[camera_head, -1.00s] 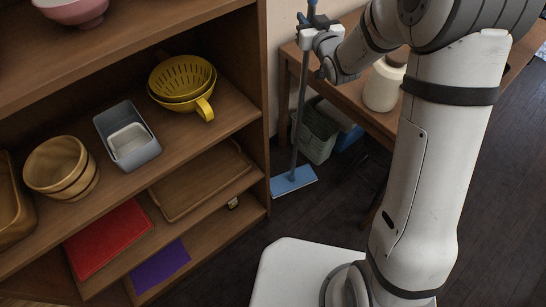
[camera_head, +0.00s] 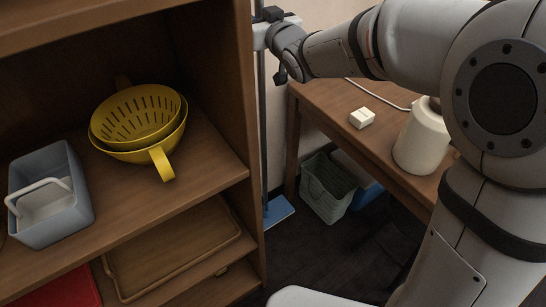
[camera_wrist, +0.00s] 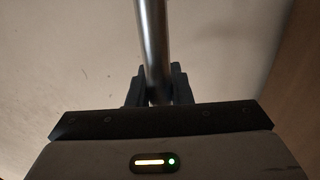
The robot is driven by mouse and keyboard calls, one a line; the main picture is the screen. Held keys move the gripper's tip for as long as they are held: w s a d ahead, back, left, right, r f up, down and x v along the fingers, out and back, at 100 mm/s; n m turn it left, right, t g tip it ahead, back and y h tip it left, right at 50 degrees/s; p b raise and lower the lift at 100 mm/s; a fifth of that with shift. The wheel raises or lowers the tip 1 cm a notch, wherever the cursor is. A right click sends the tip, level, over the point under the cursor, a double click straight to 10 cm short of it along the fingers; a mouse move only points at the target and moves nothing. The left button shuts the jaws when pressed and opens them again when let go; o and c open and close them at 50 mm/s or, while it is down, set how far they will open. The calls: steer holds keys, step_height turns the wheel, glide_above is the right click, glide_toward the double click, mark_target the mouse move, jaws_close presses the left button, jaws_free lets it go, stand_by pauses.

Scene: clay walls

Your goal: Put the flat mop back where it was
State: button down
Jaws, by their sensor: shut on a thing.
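The flat mop has a grey pole (camera_head: 263,110) and a flat blue head (camera_head: 279,210). In the head view the pole stands about upright beside the shelf's right side. The blue head is low near the floor, partly hidden behind the shelf edge; I cannot tell whether it touches the floor. My gripper (camera_head: 264,24) is at the upper part of the pole. In the wrist view the dark fingers (camera_wrist: 158,88) are shut around the shiny pole (camera_wrist: 153,40). The pole's top end is out of view.
A wooden shelf (camera_head: 256,150) with a yellow colander (camera_head: 165,160) and grey bin (camera_head: 75,215) is on the left. A wooden table (camera_head: 325,105) bears a white jar (camera_head: 421,140) and small white block (camera_head: 362,118). A green basket (camera_head: 325,190) is beneath. Dark floor (camera_head: 340,250) lies in front.

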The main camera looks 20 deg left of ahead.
mark_target(264, 61)
steer(key=shift+w+r+p, duration=0.1)
steer(key=shift+r+p, duration=0.4)
steer(key=shift+p, duration=0.15)
steer(key=p, duration=0.2)
steer(key=shift+w+d+r+p, duration=0.1)
steer(key=shift+d+p, duration=0.05)
steer(key=shift+p, duration=0.2)
steer(key=shift+d+p, duration=0.1)
steer(key=shift+p, duration=0.7)
steer(key=shift+f, duration=0.25)
step_height(264, 61, down, 10)
steer(key=shift+d+b, duration=0.1)
steer(key=shift+b, duration=0.5)
steer(key=shift+f, duration=0.15)
steer(key=c, duration=1.3)
jaws_free()
steer(key=shift+f, duration=0.1)
